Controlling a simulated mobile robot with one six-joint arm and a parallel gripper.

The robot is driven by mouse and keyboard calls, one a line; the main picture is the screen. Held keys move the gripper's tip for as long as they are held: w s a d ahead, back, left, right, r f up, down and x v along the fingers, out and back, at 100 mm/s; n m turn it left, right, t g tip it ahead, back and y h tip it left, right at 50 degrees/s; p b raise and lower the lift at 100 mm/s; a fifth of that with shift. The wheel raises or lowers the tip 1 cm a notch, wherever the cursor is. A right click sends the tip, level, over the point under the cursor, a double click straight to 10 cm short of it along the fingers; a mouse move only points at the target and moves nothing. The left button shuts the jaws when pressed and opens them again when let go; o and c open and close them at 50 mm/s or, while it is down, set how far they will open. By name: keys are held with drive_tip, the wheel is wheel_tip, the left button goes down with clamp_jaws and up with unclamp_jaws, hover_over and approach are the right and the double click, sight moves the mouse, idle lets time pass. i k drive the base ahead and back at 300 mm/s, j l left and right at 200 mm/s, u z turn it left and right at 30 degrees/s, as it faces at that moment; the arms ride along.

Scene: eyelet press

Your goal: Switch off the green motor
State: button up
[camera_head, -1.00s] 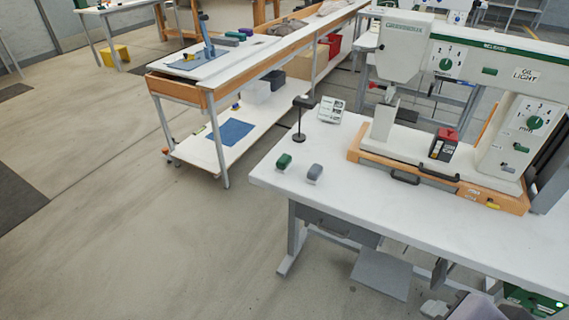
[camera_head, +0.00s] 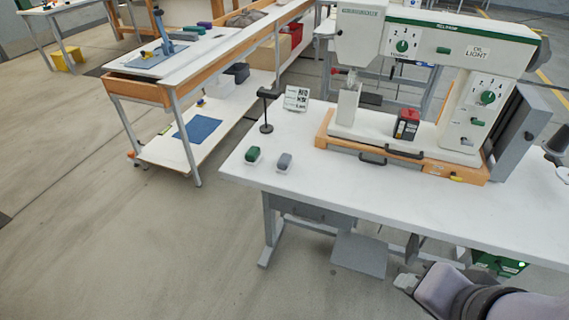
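The green motor (camera_head: 497,263) hangs under the right part of the white press table, low at the right of the head view. It is a green box with white marks and a small lit green lamp (camera_head: 521,264) at its upper right. My arm covers part of the area in front of and below it. Any switch on it is too small to make out.
The white table (camera_head: 330,195) carries a white eyelet press (camera_head: 445,32), a red-and-black box (camera_head: 406,124) and two small blocks. A grey foot plate (camera_head: 358,255) sits below. A long workbench (camera_head: 175,88) stands behind left. Floor at front left is clear.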

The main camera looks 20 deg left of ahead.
sight(501, 273)
drive_tip(key=z, duration=1)
drive_tip(key=i+u, duration=0.35)
drive_tip(key=i, duration=0.6)
